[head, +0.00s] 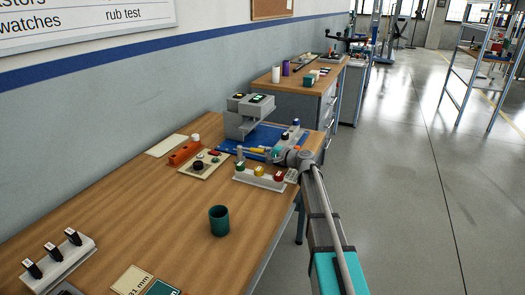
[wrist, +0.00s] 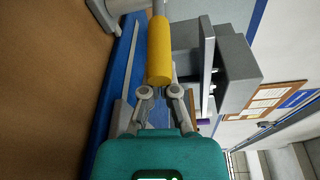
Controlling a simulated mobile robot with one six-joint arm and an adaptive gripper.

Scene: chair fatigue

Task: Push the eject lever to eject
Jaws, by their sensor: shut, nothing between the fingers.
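A yellow cylinder (wrist: 159,50), which looks like the grip of the eject lever, lies straight ahead of my gripper (wrist: 160,93) in the wrist view. In the head view the yellow piece (head: 257,150) is small, at the front of the blue base plate (head: 262,137) of the grey machine (head: 246,117). My gripper (head: 274,154) is shut and empty, low at the right end of the yellow piece. I cannot tell whether they touch. The lever's pivot is not clear.
A button box (head: 260,176) with green, yellow and red buttons stands just in front of my gripper. A control panel (head: 204,164) and an orange block (head: 185,152) are to the left. A green cup (head: 219,220) stands nearer on the table; bare wood lies left of it.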

